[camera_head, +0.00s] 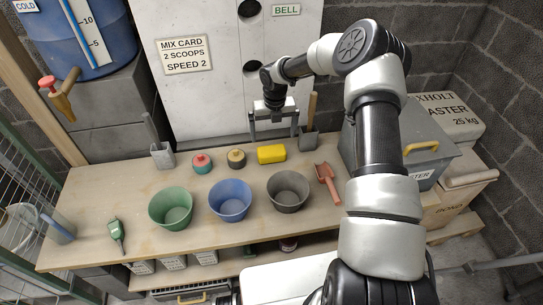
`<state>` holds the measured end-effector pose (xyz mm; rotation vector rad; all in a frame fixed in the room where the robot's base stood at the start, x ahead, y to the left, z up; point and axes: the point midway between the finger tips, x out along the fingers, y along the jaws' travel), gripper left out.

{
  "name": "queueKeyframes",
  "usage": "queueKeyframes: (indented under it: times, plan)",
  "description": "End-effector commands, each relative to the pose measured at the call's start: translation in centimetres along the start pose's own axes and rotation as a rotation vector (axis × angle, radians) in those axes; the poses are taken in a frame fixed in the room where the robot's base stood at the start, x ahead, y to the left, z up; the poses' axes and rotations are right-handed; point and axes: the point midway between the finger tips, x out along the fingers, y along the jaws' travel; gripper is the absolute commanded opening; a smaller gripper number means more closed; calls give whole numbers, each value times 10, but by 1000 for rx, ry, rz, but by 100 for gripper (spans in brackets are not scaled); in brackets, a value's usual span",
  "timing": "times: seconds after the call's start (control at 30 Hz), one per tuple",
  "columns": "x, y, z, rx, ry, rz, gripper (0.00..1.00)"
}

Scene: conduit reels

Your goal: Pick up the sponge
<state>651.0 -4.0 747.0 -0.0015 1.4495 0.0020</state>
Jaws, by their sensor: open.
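The yellow sponge (271,154) lies on the wooden bench top (130,183), toward the back and right of the middle. My gripper (274,136) is above and just behind the sponge in the picture, pointing down with its two fingers spread. It is open and nothing is between the fingers. I cannot tell the exact height of the fingertips over the bench.
Green (171,208), blue (230,201) and grey (288,191) bowls stand in front. A black-and-yellow pot (236,158) and red-and-teal pot (202,163) are left of the sponge. A grey scoop (309,141) stands close right. A red scoop (327,181) lies further right.

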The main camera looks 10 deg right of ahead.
Motion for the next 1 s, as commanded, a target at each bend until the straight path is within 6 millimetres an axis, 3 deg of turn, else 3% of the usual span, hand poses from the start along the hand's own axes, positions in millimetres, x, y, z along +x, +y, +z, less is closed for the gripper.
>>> queueKeyframes:
  times: [0.03, 0.2, 0.47, 0.8, 1.0]
  plan:
    - [14, 1, -1, 1, 3, 1, 100]
    - [41, 0, -1, 2, 1, 0, 100]
    - [55, 1, -1, 3, 1, 0, 100]
    - [100, 5, -4, 2, 1, 0, 100]
    - [102, 4, -3, 2, -1, -1, 100]
